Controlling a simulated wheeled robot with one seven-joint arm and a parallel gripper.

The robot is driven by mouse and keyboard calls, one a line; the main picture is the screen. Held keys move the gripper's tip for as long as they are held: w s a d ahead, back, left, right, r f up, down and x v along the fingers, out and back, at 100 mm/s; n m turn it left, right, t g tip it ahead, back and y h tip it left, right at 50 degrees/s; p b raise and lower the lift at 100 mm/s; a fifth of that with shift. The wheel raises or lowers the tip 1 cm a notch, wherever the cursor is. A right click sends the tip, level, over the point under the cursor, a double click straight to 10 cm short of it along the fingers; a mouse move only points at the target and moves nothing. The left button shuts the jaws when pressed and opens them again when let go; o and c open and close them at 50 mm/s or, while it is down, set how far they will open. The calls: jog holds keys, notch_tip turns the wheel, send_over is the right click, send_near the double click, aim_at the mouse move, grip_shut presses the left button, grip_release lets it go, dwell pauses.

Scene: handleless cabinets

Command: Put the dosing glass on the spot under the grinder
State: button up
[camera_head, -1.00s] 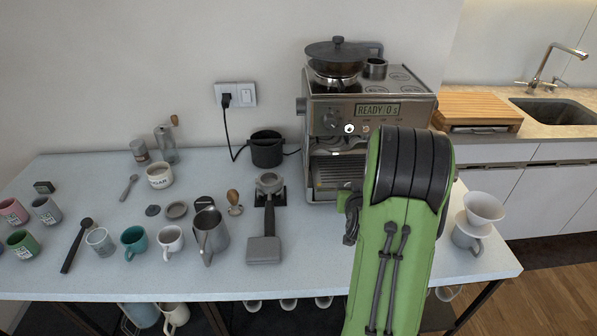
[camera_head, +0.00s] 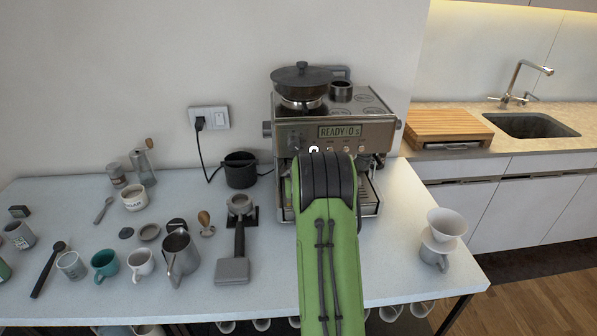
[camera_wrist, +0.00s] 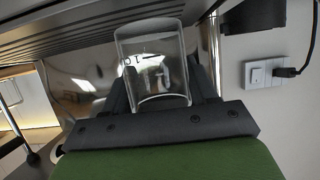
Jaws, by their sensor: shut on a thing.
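The clear dosing glass (camera_wrist: 152,58) with dark markings shows in the wrist view. My gripper (camera_wrist: 160,80) is shut on it, a finger at each side. The glass is close to the shiny metal front of the coffee machine; whether it touches anything is unclear. In the head view the coffee machine (camera_head: 352,111) with its built-in grinder and lidded hopper (camera_head: 302,76) stands at the back of the table. My green arm hides the gripper, the glass and the spot under the grinder there.
A black knock box (camera_head: 240,171) and a portafilter (camera_head: 234,268) stand left of the machine. A steel pitcher (camera_head: 182,256) and several cups are farther left. Ribbed slats (camera_wrist: 75,42) run close above the glass in the wrist view.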

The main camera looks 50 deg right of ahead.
jog(key=w+d, duration=0.2)
jog(key=w, duration=0.1)
jog(key=shift+w+d+r+p, duration=0.1)
jog(key=shift+d+p, duration=0.2)
jog(key=shift+d, duration=0.05)
jog(key=shift+f, duration=0.4)
jog(key=shift+f, duration=0.15)
jog(key=o, duration=1.1)
